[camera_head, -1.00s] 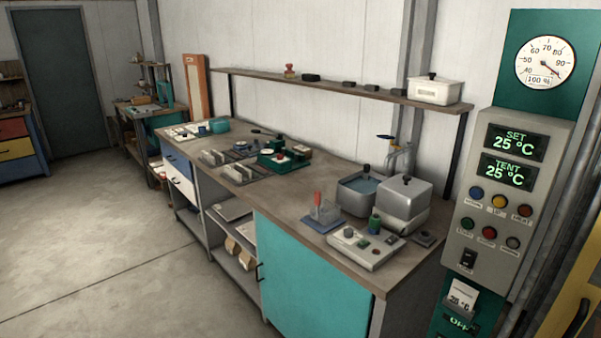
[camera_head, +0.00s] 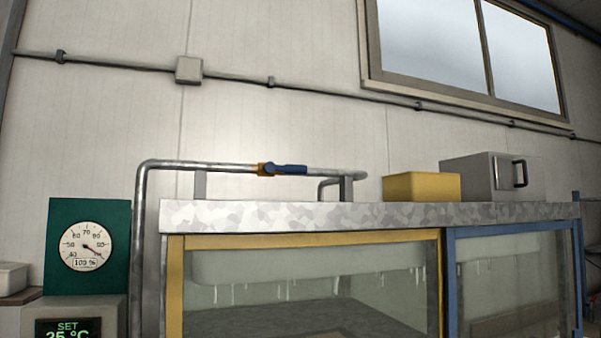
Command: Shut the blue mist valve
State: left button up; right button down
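The blue mist valve (camera_head: 288,169) is a blue lever on a brass-coloured body (camera_head: 264,169). It sits on the grey pipe (camera_head: 220,167) that runs above the top of the glass-fronted cabinet. The blue lever lies along the pipe, pointing right. Neither of my grippers shows in the head view, so nothing of mine is seen near the valve.
The cabinet (camera_head: 370,215) has a yellow-framed door (camera_head: 175,290) and a blue-framed door (camera_head: 450,290). A yellow box (camera_head: 421,187) and a grey metal box (camera_head: 480,177) stand on top. A round gauge (camera_head: 86,246) reading 100 % hangs on a green panel at left.

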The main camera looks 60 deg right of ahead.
aim_at(269, 168)
jog(key=z, duration=1.85)
jog(key=j+z, duration=0.15)
